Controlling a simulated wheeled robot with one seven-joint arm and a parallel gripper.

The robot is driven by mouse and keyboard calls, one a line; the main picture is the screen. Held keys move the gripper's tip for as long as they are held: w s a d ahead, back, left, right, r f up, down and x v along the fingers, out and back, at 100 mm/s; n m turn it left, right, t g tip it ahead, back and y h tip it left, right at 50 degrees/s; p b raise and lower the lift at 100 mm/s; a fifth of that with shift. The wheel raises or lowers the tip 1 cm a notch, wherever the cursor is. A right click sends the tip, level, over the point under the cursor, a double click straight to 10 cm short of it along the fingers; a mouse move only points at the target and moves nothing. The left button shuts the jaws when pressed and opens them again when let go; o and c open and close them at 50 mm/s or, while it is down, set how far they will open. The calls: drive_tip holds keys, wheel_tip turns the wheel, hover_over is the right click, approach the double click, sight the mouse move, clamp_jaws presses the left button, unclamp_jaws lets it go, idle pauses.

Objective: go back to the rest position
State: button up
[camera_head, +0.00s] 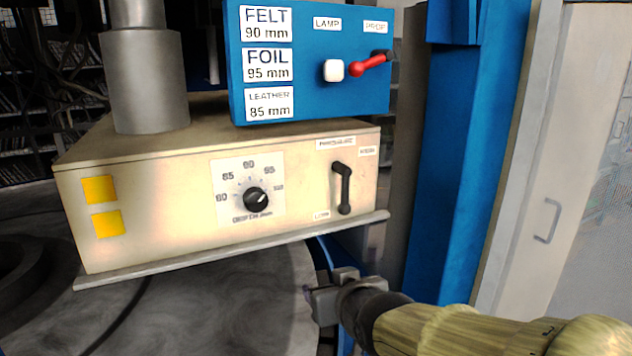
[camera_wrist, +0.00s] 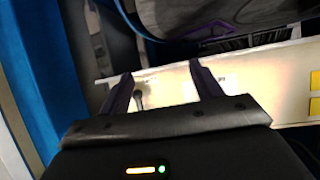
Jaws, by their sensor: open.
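My gripper (camera_head: 322,296) is at the lower middle of the head view, in front of and below the cream control box (camera_head: 150,215). In the wrist view, the two dark fingers of my gripper (camera_wrist: 161,72) stand apart with nothing held between them. The cream box also shows beyond the fingertips in the wrist view (camera_wrist: 285,80). My gripper appears clear of the box, though the exact gap cannot be judged.
The box bears a black dial (camera_head: 256,199) and a black lever (camera_head: 342,188). Above it, a blue panel (camera_head: 300,100) has a white button (camera_head: 333,70) and a red lever (camera_head: 372,64). A grey column (camera_head: 145,80) stands left, a blue post (camera_head: 455,160) right.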

drive_tip(key=s+d+f+m+g+h+p, duration=0.3)
drive_tip(key=s+d+f+g+p, duration=0.2)
drive_tip(key=s+d+f+g, duration=0.4)
drive_tip(key=s+d+f, duration=0.2)
drive_tip(key=d+f, duration=0.1)
drive_tip(key=d, duration=0.1)
drive_tip(key=shift+d+f+m+h, duration=0.15)
drive_tip(key=shift+f+m+h, duration=0.15)
drive_tip(key=shift+f+h, duration=0.1)
drive_tip(key=shift+w, duration=0.1)
drive_tip(key=shift+c, duration=0.3)
